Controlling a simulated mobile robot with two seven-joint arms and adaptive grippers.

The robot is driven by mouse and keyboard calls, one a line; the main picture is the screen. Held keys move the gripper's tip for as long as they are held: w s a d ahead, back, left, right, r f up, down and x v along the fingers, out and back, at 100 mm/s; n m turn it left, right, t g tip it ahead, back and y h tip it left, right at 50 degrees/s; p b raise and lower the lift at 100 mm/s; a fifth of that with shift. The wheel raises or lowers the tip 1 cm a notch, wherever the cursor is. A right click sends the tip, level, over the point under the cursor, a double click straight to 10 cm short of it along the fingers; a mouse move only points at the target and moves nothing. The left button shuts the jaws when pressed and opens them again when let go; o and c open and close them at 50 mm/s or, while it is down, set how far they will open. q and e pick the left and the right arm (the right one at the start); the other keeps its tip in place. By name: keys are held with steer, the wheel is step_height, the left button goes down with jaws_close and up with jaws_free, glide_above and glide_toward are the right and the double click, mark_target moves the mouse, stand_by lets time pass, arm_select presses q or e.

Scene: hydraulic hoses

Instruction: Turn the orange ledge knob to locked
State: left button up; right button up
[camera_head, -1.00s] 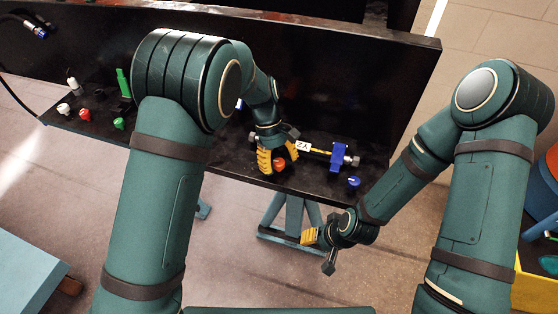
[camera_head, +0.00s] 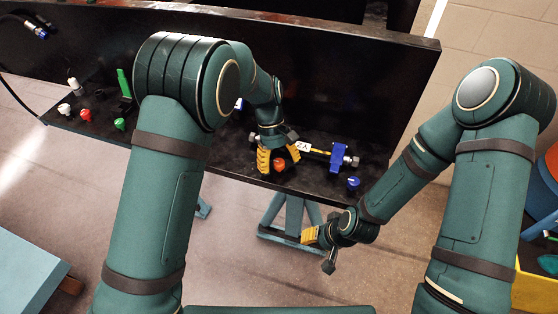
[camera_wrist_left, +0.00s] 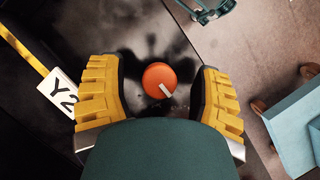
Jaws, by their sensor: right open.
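The orange knob (camera_head: 279,164) sits on the black ledge (camera_head: 225,160), near its front edge. My left gripper (camera_head: 278,159) is over the knob. In the wrist view its yellow fingers (camera_wrist_left: 160,93) stand on either side of the knob, with a gap on each side, so it is open and not touching it. My right gripper (camera_head: 319,248) is open and empty, in front of and below the ledge.
A blue valve block (camera_head: 339,157) with a Y2 tag (camera_head: 304,147) and a blue knob (camera_head: 353,183) are right of the orange knob. White (camera_head: 64,109), red (camera_head: 85,114) and green (camera_head: 119,123) knobs are at the ledge's left. A black panel stands behind.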

arm_select(q)
steer(key=shift+r, duration=0.1)
steer(key=v, duration=1.2)
steer(key=shift+s, duration=0.1)
